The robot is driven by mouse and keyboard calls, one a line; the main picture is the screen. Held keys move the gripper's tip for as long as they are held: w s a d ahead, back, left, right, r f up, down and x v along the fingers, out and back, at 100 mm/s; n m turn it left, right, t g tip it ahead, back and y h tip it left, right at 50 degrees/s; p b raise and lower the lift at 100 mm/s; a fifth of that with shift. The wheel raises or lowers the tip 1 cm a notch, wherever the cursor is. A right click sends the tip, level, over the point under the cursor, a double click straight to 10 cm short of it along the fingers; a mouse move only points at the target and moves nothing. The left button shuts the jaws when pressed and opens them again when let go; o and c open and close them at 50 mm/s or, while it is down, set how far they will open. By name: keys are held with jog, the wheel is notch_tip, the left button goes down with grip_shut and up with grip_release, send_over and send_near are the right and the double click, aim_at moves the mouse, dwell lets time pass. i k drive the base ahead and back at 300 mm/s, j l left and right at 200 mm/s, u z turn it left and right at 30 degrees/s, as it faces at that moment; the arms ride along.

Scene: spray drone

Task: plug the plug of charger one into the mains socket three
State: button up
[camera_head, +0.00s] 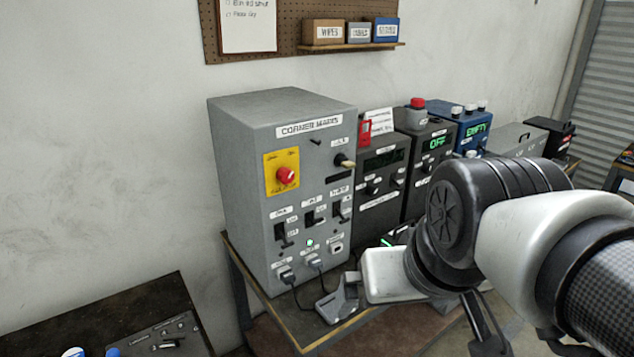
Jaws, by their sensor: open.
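A grey cabinet (232,170) labelled CORNER MARKS stands on the bench. Low on its front is a row of small labelled sockets, with labels too small to read. Dark plugs with cables sit at the left one (286,276) and the middle one (314,262). The right one (336,248) appears to have no plug. I cannot tell which plug belongs to charger one. My gripper (338,300) is open, in front of the cabinet's lower right, below the sockets. Its fingers are partly hidden and I see nothing held.
Dark units (378,165) with displays, one reading OFF (436,143), and a blue unit (474,130) reading EMPTY stand to the right. My arm hides the bench in front of them. A dark low table (100,325) with small parts is at lower left.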

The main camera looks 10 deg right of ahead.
aim_at(288, 276)
jog(key=u, duration=0.45)
jog(key=k+l, duration=0.1)
jog(key=k, duration=0.25)
jog(key=l+u, duration=0.35)
jog(key=l, duration=0.3)
jog(key=l+u, duration=0.4)
jog(key=l, duration=0.3)
jog(key=l+u, duration=0.35)
jog(key=l, duration=0.3)
jog(key=i+l, duration=0.25)
jog(key=i, duration=0.2)
